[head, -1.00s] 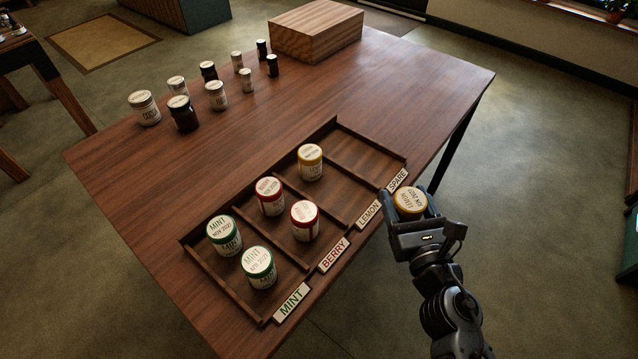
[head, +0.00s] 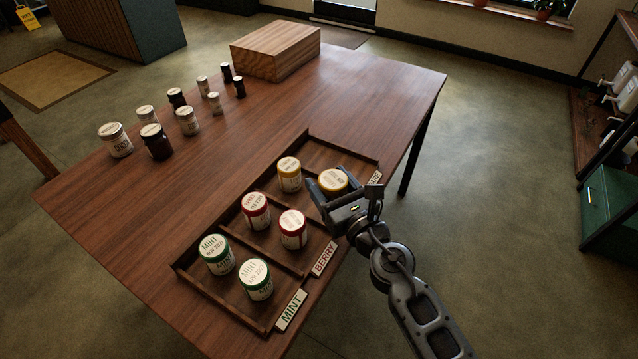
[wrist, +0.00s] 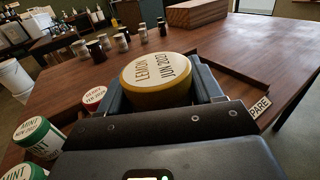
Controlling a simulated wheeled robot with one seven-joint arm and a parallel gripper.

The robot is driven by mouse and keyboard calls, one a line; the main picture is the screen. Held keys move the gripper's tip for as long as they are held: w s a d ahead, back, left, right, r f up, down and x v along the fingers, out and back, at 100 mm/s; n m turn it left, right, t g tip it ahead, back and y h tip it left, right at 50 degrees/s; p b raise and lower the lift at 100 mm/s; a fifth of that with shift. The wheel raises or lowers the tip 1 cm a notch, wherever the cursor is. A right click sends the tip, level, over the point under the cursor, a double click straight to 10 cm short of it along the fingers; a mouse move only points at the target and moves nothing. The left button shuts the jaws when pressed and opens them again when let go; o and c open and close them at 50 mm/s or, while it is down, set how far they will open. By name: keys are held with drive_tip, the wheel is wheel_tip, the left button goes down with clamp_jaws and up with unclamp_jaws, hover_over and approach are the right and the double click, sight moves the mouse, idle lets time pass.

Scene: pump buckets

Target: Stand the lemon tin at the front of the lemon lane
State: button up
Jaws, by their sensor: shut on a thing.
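My gripper (head: 335,194) is shut on the lemon tin (head: 333,180), a tin with a yellow-rimmed cream lid. In the wrist view the tin (wrist: 157,78) sits between the fingers, its lid reading LEMON and JUN 2027. The gripper is over the front right part of the lane tray (head: 222,308), around the lemon and spare lanes. I cannot tell whether the tin touches the tray floor. Another yellow-lidded tin (head: 289,174) stands further back in the lemon lane. The lemon label is hidden behind my gripper.
Two red-lidded tins (head: 256,211) stand in the berry lane and two green-lidded tins (head: 216,254) in the mint lane. The spare lane (head: 322,155) looks empty at its back. Several jars (head: 187,121) and a wooden box (head: 276,50) stand further back on the table (head: 120,230).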

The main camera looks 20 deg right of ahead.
drive_tip(key=w+f+b, duration=0.1)
drive_tip(key=w, duration=0.1)
drive_tip(key=w+d+f+b, duration=0.1)
drive_tip(key=w+f+b, duration=0.1)
drive_tip(key=w, duration=0.1)
drive_tip(key=w+f+b, duration=0.1)
drive_tip(key=w+f, duration=0.1)
drive_tip(key=w, duration=0.1)
drive_tip(key=shift+w+d+f, duration=0.1)
drive_tip(key=shift+w+d, duration=0.05)
drive_tip(key=shift+d, duration=0.2)
wheel_tip(320, 180, down, 4)
drive_tip(key=b, duration=0.4)
drive_tip(key=o, duration=1.2)
drive_tip(key=shift+c, duration=0.2)
drive_tip(key=shift+r, duration=0.2)
drive_tip(key=s, duration=0.8)
drive_tip(key=s+d, duration=0.1)
drive_tip(key=s, duration=0.3)
drive_tip(key=shift+f, duration=0.1)
